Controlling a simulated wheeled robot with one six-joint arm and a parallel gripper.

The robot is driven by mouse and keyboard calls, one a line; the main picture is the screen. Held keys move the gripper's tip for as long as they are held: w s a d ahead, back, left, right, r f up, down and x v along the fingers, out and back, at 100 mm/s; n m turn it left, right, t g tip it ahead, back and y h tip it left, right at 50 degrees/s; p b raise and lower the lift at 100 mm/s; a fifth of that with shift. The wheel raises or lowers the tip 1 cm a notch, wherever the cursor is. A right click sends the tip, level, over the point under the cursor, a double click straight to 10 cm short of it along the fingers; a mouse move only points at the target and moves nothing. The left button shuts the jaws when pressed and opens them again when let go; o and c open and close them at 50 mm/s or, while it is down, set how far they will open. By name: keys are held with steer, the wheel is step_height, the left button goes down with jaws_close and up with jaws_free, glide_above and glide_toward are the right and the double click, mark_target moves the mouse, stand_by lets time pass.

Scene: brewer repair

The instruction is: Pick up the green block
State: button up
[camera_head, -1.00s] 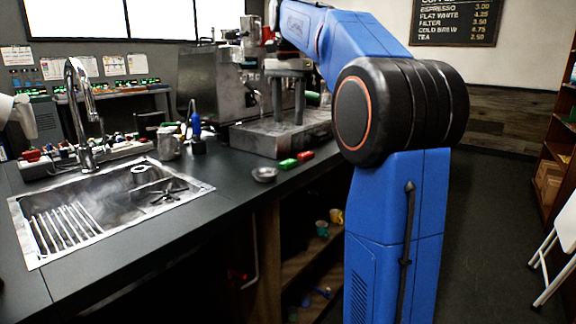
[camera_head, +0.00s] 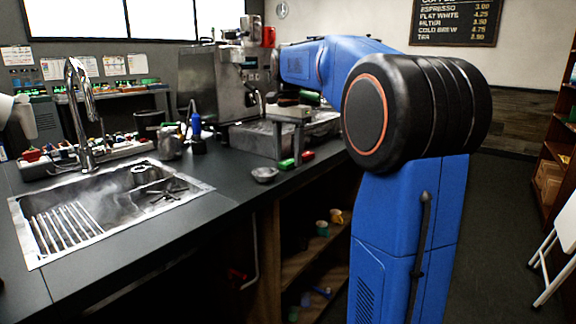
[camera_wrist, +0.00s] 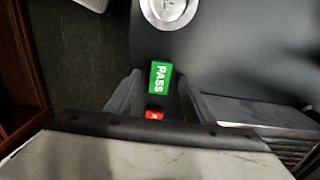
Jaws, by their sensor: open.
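The green block (camera_head: 286,163) lies on the dark counter near its front edge. In the wrist view the green block (camera_wrist: 160,77) shows white letters reading PASS and lies between the two fingers as seen from above. My gripper (camera_head: 289,147) is open and empty, above the blocks. It also shows in the wrist view (camera_wrist: 158,88), with a finger on each side of the green block. I cannot tell how high the fingertips are above the counter, and no contact shows.
The espresso machine's metal base (camera_head: 256,139) is behind. The counter's front edge is close.

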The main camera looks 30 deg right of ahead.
mark_target(288, 161)
steer(key=shift+f, duration=0.35)
steer(key=shift+c, duration=0.2)
steer(key=c, duration=1.1)
steer(key=shift+o, duration=0.2)
steer(key=shift+r, duration=0.15)
step_height(288, 161, up, 10)
steer(key=shift+s, duration=0.15)
